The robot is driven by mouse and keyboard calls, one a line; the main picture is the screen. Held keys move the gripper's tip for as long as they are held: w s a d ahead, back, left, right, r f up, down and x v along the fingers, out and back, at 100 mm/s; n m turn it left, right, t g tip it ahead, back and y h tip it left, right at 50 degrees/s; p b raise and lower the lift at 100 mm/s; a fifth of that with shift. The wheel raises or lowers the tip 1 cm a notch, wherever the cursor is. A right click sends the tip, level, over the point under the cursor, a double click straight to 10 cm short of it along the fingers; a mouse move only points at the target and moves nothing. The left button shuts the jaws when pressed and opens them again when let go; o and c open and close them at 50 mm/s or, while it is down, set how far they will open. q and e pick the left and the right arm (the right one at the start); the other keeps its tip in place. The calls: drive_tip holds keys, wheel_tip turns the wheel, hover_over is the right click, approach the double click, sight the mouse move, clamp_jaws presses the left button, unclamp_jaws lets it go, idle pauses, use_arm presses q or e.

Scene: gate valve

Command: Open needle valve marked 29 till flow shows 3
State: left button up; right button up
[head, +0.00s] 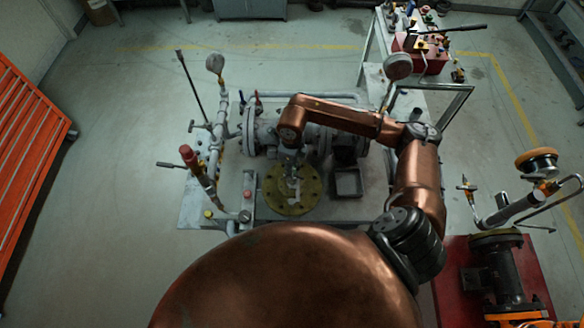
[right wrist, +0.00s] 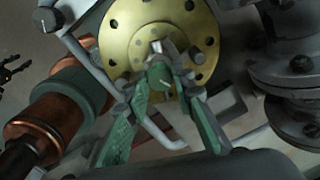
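My right arm reaches in from the right in the head view, with its gripper (head: 291,166) pointing down over a brass-yellow flange (head: 276,197). The knob is in front of the flange, which also shows there (right wrist: 123,38). I cannot tell whether the fingers touch the knob. No number 29 and no flow reading can be read.
Grey pipework with gauges (head: 214,62) and levers stands left of the flange. A square tray (head: 347,184) lies right of it. A red stand with a black valve (head: 499,268) is at lower right, an orange rack (head: 22,150) at far left. Floor between rack and pipework is clear.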

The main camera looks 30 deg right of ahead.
drive_tip(key=o, duration=0.4)
wheel_tip(320, 180, up, 12)
idle(0.6)
idle(0.3)
